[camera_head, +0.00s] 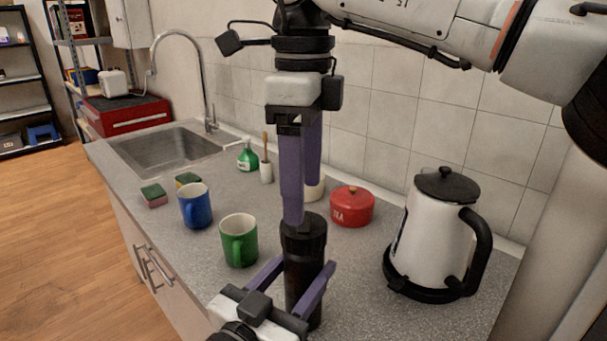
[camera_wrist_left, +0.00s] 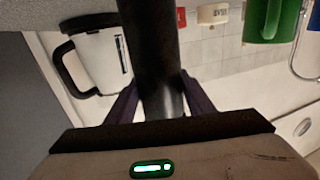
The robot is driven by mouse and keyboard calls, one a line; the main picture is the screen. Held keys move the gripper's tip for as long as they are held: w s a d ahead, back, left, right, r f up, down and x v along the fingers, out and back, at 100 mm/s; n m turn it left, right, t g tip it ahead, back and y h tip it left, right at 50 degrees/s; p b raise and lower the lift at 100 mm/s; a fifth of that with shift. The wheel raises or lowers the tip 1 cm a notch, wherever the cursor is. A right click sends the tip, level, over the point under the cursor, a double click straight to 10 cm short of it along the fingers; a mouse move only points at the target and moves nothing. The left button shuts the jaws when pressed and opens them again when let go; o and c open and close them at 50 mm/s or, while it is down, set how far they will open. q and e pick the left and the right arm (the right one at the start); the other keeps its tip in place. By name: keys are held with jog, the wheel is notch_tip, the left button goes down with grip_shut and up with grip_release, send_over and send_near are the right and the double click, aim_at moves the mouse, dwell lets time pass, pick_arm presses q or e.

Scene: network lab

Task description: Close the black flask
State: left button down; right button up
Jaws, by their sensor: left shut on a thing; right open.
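The black flask (camera_head: 304,262) stands upright near the front of the counter. My left gripper (camera_head: 306,267) has its purple fingers on both sides of the flask's body and is shut on it. In the left wrist view the flask (camera_wrist_left: 150,55) runs between the fingers. My right gripper (camera_head: 303,208) points straight down from above, open, with its fingertips at the dark top of the flask. The fingers partly cover that top, so I cannot tell whether a lid is seated there.
A white kettle (camera_head: 432,235) stands right of the flask. A green mug (camera_head: 238,241) and a blue mug (camera_head: 195,206) are on the left. A red tea pot (camera_head: 351,208) sits behind. The sink (camera_head: 170,148) is at the far left.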

jog(key=shift+r+n, duration=0.75)
jog(key=shift+n, duration=0.65)
jog(key=shift+f, duration=0.15)
jog(key=shift+f, duration=3.9)
jog(key=c, duration=1.1)
jog(key=o, duration=1.3)
jog(key=shift+r, duration=0.1)
notch_tip(320, 180, up, 12)
jog(key=shift+f, duration=0.1)
